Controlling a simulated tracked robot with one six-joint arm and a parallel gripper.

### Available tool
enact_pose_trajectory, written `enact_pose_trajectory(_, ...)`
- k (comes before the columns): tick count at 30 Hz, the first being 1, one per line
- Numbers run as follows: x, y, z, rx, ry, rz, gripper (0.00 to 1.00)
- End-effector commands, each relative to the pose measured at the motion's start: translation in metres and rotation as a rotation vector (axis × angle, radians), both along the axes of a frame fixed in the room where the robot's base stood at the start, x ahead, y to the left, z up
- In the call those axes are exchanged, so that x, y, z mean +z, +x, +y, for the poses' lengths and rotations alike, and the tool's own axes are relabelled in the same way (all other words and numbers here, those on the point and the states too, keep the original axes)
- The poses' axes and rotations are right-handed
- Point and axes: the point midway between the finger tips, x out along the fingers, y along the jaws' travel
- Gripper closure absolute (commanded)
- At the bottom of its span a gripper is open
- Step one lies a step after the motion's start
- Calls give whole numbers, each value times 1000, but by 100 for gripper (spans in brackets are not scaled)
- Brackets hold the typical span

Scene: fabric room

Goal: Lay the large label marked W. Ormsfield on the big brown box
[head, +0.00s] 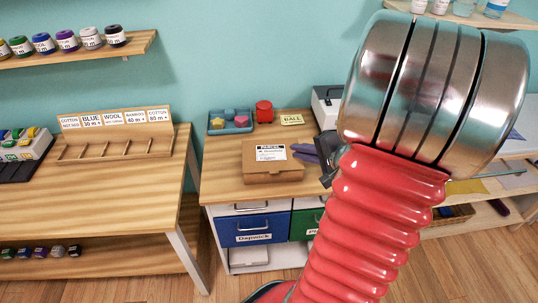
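The big brown box (256,174) stands closed on the middle wooden table in the head view. A white label (271,153) with a black heading lies on its top, towards the back; its heading seems to read PARCEL, and the name below is too small to read. My gripper (292,151) is just right of the label, over or beside the box's right back corner. Its two dark purple fingers point left, look slightly apart and hold nothing I can see. I cannot tell whether they touch the box. My red and metal arm hides the area to the right.
Behind the box are a blue tray (230,129) with small coloured pieces, a red object (264,112) and a yellow card (291,119). The table's left front is clear. Blue (253,228) and green drawers sit below.

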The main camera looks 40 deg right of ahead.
Motion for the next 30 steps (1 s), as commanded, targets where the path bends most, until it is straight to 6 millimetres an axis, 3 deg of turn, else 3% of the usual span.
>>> enact_pose_trajectory(5, 10, -3, -1, -1, -3, -2, 89)
enact_pose_trajectory(19, 70, -24, 0, 0, -4, -2, 89)
enact_pose_trajectory(30, 74, -26, 0, 1, 0, 0, 89)
